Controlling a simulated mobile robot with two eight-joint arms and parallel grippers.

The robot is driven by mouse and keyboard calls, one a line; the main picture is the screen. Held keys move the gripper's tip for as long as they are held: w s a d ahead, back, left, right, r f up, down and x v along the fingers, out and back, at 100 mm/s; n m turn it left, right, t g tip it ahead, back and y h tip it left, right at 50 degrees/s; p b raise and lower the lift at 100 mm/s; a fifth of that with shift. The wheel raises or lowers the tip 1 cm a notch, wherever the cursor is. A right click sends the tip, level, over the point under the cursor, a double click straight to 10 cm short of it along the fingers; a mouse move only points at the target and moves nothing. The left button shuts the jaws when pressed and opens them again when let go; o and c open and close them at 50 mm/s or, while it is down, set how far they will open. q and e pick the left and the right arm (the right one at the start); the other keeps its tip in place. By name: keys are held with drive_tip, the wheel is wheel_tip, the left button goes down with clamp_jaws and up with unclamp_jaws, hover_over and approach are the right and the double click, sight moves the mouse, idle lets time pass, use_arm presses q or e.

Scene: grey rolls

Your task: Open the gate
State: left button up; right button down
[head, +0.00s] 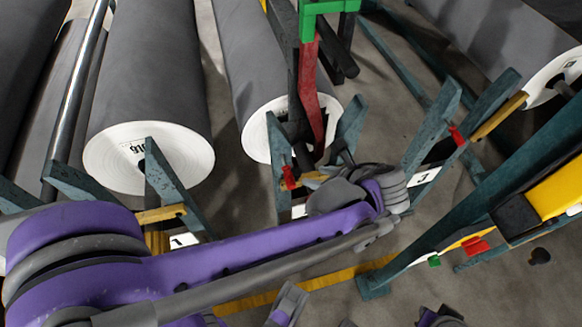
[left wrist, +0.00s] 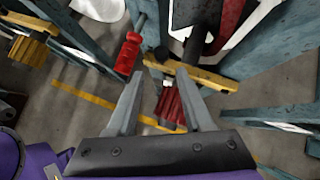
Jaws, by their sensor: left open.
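A short yellow bar (left wrist: 210,80) crosses between dark teal uprights in the left wrist view; I take it as part of the gate. It also shows in the head view (head: 311,180), partly behind my wrist. A red handle (left wrist: 128,55) stands left of my left gripper (left wrist: 163,88). It shows small in the head view (head: 289,178). A ribbed dark red grip (left wrist: 170,106) appears between the open fingers; I cannot tell whether they touch it. In the head view, my left wrist hides part of this spot.
Large grey rolls (head: 155,70) (head: 262,75) with white ends lie behind. A red post (head: 308,90) with a green top (head: 328,8) rises close to my left wrist. A teal beam (head: 500,195) slants across the right. Grey floor with a yellow line (head: 345,273) lies in front.

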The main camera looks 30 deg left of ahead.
sight(297, 172)
use_arm(q)
drive_tip(key=b+x, duration=0.2)
drive_tip(key=x, duration=0.8)
drive_tip(key=shift+w+a+f+b, duration=0.2)
drive_tip(key=shift+f+b, duration=0.05)
drive_tip(key=shift+b, duration=0.05)
clamp_jaws()
idle(1.0)
